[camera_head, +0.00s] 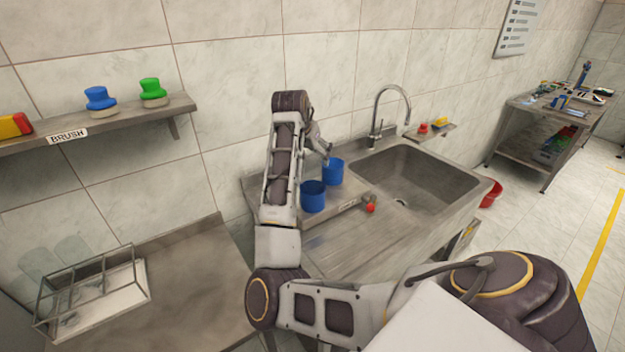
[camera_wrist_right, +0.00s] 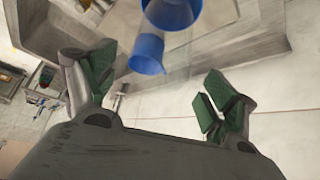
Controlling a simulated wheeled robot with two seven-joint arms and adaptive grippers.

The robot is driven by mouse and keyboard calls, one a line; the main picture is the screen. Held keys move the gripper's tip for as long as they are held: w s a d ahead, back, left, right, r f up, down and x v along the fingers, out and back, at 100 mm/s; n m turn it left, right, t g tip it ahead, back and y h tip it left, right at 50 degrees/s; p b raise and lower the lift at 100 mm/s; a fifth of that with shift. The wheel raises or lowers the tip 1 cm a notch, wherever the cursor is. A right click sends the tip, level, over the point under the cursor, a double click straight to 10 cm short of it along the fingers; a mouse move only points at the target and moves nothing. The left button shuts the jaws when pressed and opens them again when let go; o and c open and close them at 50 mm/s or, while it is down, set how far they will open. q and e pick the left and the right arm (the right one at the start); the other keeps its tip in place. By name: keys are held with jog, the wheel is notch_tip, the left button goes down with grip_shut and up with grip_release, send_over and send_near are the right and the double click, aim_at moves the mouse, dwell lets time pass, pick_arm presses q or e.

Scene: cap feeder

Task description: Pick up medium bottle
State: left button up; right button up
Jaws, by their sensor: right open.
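I cannot make out for certain which thing is the medium bottle. Two blue cup-like containers (camera_head: 313,197) stand on the steel ledge beside the sink, and two blue ones also show at the top of the right wrist view (camera_wrist_right: 147,54). A faint see-through shape lies beside them there, but I cannot tell what it is. My right gripper (camera_head: 323,149) is near the farther blue container, partly hidden by its own arm. In the wrist view its green-padded fingers (camera_wrist_right: 158,90) are wide apart with nothing between them. My left gripper is out of view.
A steel sink (camera_head: 405,175) with a tap (camera_head: 380,115) is at the centre. A wire rack (camera_head: 140,275) with faint clear shapes stands at lower left. A wall shelf (camera_head: 115,121) holds blue and green brushes. A cart (camera_head: 520,112) stands far right. A red bucket (camera_head: 491,194) is on the floor.

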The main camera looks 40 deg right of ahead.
aim_at(313, 181)
jog(key=shift+d+f, duration=0.1)
jog(key=shift+f, duration=0.05)
jog(key=x, duration=0.5)
jog(key=shift+s+f+p, duration=0.15)
jog(key=shift+p, duration=0.2)
jog(key=shift+c, duration=0.2)
dwell(0.3)
jog(key=c, duration=0.9)
